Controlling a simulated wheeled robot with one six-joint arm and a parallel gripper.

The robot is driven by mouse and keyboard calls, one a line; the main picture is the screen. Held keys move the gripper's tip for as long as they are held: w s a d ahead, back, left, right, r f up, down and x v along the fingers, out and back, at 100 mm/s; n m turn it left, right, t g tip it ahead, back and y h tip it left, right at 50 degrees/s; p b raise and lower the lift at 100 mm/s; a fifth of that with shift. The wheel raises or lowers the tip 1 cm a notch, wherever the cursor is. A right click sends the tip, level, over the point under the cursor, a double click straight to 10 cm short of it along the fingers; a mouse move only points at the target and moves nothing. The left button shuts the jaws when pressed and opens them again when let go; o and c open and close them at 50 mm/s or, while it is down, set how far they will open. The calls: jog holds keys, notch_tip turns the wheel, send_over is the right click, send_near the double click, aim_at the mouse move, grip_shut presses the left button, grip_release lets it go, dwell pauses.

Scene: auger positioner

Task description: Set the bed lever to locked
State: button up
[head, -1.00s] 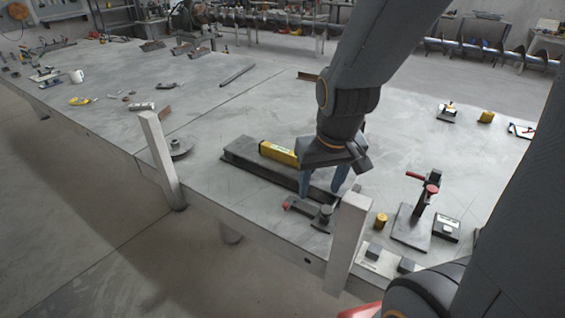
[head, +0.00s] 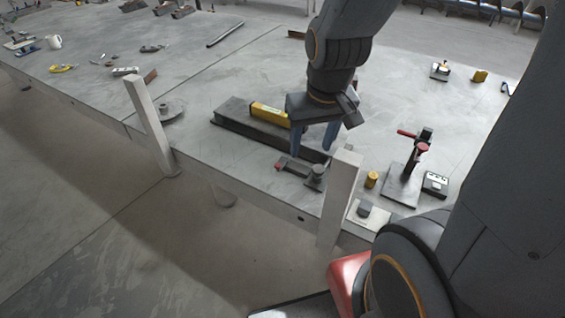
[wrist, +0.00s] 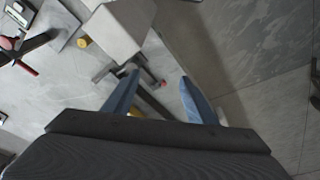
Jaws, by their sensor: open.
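A low dark lever (head: 298,167) with a red end and a round grey hub lies near the table's front edge, just behind a pale post (head: 341,190). It looks like the bed lever; no lock marking is legible. My gripper (head: 313,148) points down with its two blue-grey fingers apart and empty, just behind the lever. I cannot tell whether a finger touches the lever.
A long dark bar with a yellow block (head: 269,114) lies behind the lever. To the right stand a brass cylinder (head: 372,179) and a red-handled clamp (head: 412,150) on a plate. Another pale post (head: 148,122) stands left. The table's middle is mostly clear.

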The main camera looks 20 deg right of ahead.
dwell(0.3)
jog(key=shift+c, duration=1)
jog(key=shift+w+f, duration=0.15)
jog(key=shift+w, duration=0.05)
jog(key=shift+c, duration=0.8)
jog(key=n+g+b, duration=0.3)
jog(key=n+b, duration=1)
jog(key=n, duration=0.5)
send_near(278, 165)
jog(key=shift+f, duration=0.1)
jog(key=shift+f+p, duration=0.65)
jog(key=shift+f, duration=3.2)
jog(key=shift+c, duration=0.2)
jog(key=shift+s, duration=0.1)
grip_shut()
